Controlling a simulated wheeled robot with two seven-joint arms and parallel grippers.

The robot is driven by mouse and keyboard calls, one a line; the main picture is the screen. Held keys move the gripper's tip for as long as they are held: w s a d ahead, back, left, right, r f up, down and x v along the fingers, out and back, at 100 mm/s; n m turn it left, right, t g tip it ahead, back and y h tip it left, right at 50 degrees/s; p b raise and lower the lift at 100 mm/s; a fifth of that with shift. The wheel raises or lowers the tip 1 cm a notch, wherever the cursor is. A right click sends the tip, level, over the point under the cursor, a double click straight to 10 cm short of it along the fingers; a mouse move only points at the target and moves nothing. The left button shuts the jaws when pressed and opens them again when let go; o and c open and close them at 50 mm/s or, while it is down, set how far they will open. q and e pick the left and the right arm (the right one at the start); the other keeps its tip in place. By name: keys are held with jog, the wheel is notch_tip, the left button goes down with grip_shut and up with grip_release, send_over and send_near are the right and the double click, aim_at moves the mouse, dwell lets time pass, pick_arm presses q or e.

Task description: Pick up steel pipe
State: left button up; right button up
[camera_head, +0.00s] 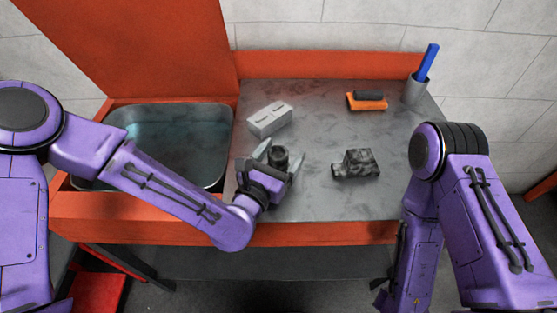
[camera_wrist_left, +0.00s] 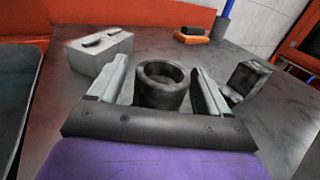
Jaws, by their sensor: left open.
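The steel pipe (camera_head: 279,155), a short dark hollow cylinder, stands upright on the grey worktop near its front left. In the left wrist view the steel pipe (camera_wrist_left: 162,88) shows its round open top, between the fingers. My left gripper (camera_head: 280,160) is open, with one pale finger on each side of the pipe. In the left wrist view the left gripper (camera_wrist_left: 161,70) shows gaps between its fingers and the pipe. The pipe's lower end is hidden behind the gripper body. My right arm hangs at the right, and its gripper is out of view.
A light grey block (camera_head: 269,118) lies behind the pipe, to its left. A dark machined block (camera_head: 357,164) sits to the right. An orange-and-black brush (camera_head: 367,101) and a grey cup (camera_head: 414,92) with a blue-handled tool (camera_head: 428,62) are farther back. A basin (camera_head: 213,178) is at left.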

pick_arm(q)
jog(key=shift+w+f, duration=0.1)
jog(key=shift+w, duration=0.1)
jog(key=c, duration=1.3)
jog(key=shift+r, duration=0.6)
jog(key=s+d+r, duration=0.2)
jog(key=s+r, duration=0.2)
jog(key=s+d+r+b, duration=0.1)
jog(key=s+d+r, duration=0.1)
jog(key=s+r, duration=0.2)
jog(key=s+d+r+b, duration=0.1)
jog(key=s+d+r, duration=0.2)
jog(key=s+r, duration=0.1)
jog(key=shift+s, duration=0.15)
